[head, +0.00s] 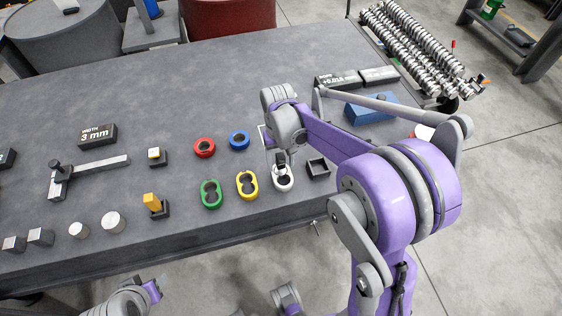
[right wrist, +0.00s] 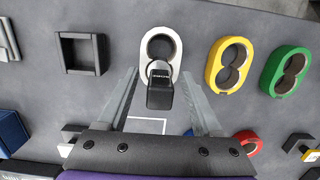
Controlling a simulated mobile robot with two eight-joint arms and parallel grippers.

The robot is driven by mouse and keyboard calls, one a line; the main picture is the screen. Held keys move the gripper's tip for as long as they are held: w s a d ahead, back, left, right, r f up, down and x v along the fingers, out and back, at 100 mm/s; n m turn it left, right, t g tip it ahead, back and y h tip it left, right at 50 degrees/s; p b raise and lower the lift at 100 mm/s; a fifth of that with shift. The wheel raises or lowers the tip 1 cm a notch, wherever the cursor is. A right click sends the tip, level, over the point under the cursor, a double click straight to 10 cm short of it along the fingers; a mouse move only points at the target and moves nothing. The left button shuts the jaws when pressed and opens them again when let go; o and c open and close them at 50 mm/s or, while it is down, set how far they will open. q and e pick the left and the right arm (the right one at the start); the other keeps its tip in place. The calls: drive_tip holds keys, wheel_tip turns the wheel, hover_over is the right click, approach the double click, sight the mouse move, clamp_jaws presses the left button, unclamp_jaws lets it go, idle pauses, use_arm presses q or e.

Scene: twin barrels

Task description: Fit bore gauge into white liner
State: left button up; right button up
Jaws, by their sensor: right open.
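The white liner (head: 283,184) lies on the table at the right end of a row with the yellow and green ones; it has two joined round bores. In the right wrist view the white liner (right wrist: 161,45) is at top centre, its far bore open. The bore gauge (right wrist: 160,91), a dark block with a small label on top, stands upright over its other bore; how deep it sits is hidden. My right gripper (right wrist: 160,76) is open, with one finger on each side of the gauge and visible gaps.
The yellow liner (head: 247,185) and green liner (head: 210,193) stand to the left, with red (head: 204,148) and blue (head: 239,140) rings behind. A dark square tray (head: 318,168) is close on the right. Bare table lies at the back left.

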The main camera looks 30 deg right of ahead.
drive_tip(key=r, duration=0.6)
drive_tip(key=w+r+p, duration=0.1)
drive_tip(key=r, duration=0.3)
drive_tip(key=shift+w+d, duration=0.1)
drive_tip(key=shift+d, duration=0.05)
